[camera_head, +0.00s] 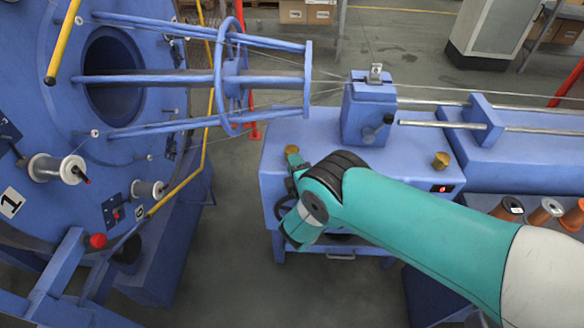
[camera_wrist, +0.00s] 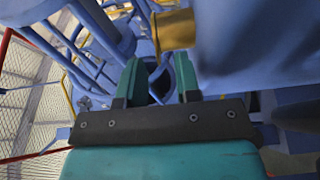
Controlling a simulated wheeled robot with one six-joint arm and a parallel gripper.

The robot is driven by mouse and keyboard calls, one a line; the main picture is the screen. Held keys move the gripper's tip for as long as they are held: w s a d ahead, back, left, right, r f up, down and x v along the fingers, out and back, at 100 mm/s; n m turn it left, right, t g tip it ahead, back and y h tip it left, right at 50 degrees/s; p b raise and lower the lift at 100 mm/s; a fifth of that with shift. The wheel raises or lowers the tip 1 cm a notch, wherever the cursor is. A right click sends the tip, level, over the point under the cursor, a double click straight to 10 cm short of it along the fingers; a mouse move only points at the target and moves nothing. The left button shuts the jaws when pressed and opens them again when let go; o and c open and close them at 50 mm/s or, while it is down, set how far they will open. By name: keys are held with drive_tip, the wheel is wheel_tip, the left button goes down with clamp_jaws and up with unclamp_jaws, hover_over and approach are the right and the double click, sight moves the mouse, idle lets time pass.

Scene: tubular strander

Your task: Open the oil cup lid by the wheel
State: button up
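A brass oil cup (camera_head: 291,150) sits at the left end of the blue machine table, above the handwheel (camera_head: 284,206). It is small in the head view, and I cannot tell its lid's position there. In the wrist view the brass cup (camera_wrist: 174,30) is beyond the fingertips, up and slightly right of the gap between them. In the head view my gripper (camera_head: 294,165) is just below the cup, partly hidden by my wrist.
A second brass oil cup (camera_head: 440,160) stands on the right of the table, near a red-lit switch (camera_head: 443,188). A blue block (camera_head: 369,110) rises at the table's back. The strander's spoked frame and wires (camera_head: 270,80) stretch above left. Blue machine surfaces crowd the wrist view's right.

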sight(294, 151)
drive_tip(key=shift+x, duration=0.75)
drive_tip(key=shift+r, duration=0.1)
drive_tip(key=shift+a, duration=0.15)
clamp_jaws()
drive_tip(key=shift+r, duration=0.15)
drive_tip(key=shift+w+r+m+g+h+p, duration=0.2)
drive_tip(key=shift+r+m+g+h+p, duration=0.25)
drive_tip(key=shift+r+g, duration=0.8)
drive_tip(key=g, duration=0.1)
drive_tip(key=r+m+g, duration=0.1)
drive_tip(key=g, duration=0.1)
drive_tip(key=shift+w+p, duration=0.3)
drive_tip(key=shift+w, duration=0.05)
drive_tip(key=shift+w+r+m+g+h+b, duration=0.15)
drive_tip(key=shift+w+r+g+b, duration=0.1)
drive_tip(key=shift+g, duration=0.35)
drive_tip(key=shift+w+r+m+g+h+b, duration=0.1)
drive_tip(key=shift+w+r+g, duration=0.15)
drive_tip(key=shift+g, duration=0.3)
drive_tip(key=shift+w+d+r+m+g+b, duration=0.1)
drive_tip(key=shift+w+r+m+g+b, duration=0.2)
drive_tip(key=shift+g+b, duration=0.45)
drive_tip(key=shift+w+d+r+m+g+b, duration=0.1)
drive_tip(key=shift+w+r+g+b, duration=0.35)
drive_tip(key=shift+g, duration=0.6)
drive_tip(key=shift+w, duration=0.1)
